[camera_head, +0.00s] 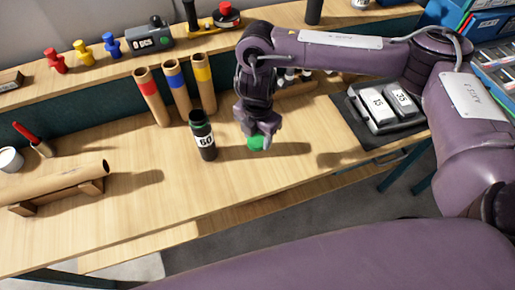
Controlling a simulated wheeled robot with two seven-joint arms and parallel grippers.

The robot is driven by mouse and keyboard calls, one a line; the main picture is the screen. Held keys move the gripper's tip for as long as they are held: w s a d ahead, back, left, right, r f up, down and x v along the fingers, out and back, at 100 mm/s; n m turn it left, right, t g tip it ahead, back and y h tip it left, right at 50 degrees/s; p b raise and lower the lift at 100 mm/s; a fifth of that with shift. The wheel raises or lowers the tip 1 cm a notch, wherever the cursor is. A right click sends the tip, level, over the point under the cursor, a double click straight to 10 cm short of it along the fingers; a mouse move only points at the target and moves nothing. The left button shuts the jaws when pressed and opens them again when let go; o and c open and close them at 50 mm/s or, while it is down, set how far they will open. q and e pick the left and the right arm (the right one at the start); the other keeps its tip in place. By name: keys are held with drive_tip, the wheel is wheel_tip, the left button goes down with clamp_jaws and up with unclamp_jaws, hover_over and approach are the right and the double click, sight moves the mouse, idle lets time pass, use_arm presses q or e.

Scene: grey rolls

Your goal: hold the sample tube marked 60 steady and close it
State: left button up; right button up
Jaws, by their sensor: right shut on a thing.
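The sample tube marked 60 (205,148) stands upright on the wooden bench, dark with a white label and a green band near its top. Its top looks open, and no gripper touches it. My right gripper (258,137) reaches down just to the right of the tube and is shut on a green cap (256,144). The cap is at or just above the bench top; I cannot tell which. The fingers hide part of the cap. My left gripper is not in view.
Three cardboard tubes with red, blue and yellow bands (175,85) stand behind the sample tube. A cardboard roll (60,183) lies on a wooden cradle at left. A dark tray (350,118) holds blocks marked 15 and 35. The bench front is clear.

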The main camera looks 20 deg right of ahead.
sight(258, 139)
wheel_tip(258, 139, up, 6)
drive_tip(key=shift+r, duration=0.1)
idle(0.6)
